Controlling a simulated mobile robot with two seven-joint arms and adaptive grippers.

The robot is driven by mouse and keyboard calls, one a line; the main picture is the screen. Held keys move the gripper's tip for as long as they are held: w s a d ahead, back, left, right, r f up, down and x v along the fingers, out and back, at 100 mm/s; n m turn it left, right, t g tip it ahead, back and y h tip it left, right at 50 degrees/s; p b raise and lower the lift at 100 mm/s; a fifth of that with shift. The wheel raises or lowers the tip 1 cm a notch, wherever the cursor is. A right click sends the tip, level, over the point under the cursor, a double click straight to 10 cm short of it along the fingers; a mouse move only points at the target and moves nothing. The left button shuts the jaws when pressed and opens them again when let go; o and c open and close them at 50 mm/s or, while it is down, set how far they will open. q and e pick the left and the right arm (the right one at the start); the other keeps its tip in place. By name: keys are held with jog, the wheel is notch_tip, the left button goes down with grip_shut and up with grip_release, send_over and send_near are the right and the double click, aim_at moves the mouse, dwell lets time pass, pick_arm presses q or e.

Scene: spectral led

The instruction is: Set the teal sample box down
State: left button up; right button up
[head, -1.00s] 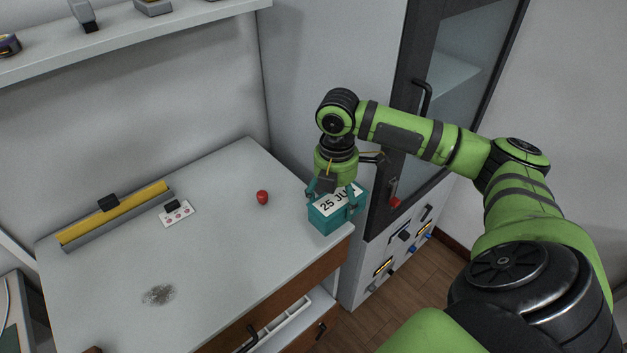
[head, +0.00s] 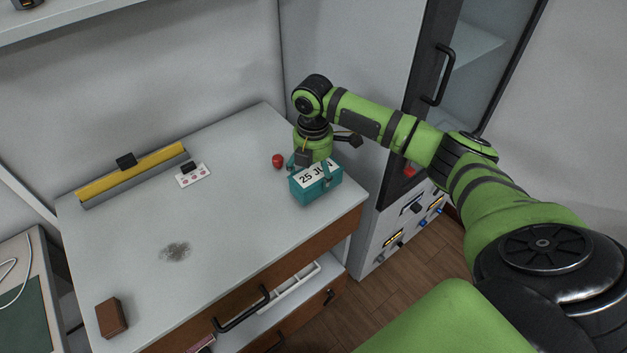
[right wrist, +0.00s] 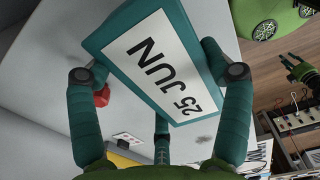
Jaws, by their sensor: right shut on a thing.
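The teal sample box (head: 312,191) has a white label reading 25 JUN. It is at the right end of the grey worktop (head: 225,215), near the front edge; I cannot tell whether its underside touches the top. My right gripper (head: 315,164) is shut on the box from behind and above. In the right wrist view the box (right wrist: 150,65) lies between the teal fingers, label facing the camera. A small dark gripper, seemingly my left (right wrist: 299,72), shows at the right of that view, too small to read. It is not in the head view.
A small red object (head: 278,161) sits just left of the box. A yellow-and-grey bar (head: 130,175), a white card (head: 193,176) and a brown block (head: 112,317) are farther left. A tall cabinet (head: 375,120) stands close on the right. The middle worktop is mostly clear.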

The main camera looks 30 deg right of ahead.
aim_at(314, 169)
jog(key=shift+f+p, duration=0.3)
jog(key=shift+f, duration=1.55)
jog(key=shift+f, duration=0.2)
jog(key=o, duration=1.3)
jog(key=shift+s, duration=0.1)
notch_tip(314, 169, up, 12)
jog(key=shift+r+b, duration=0.2)
jog(key=shift+b, duration=0.3)
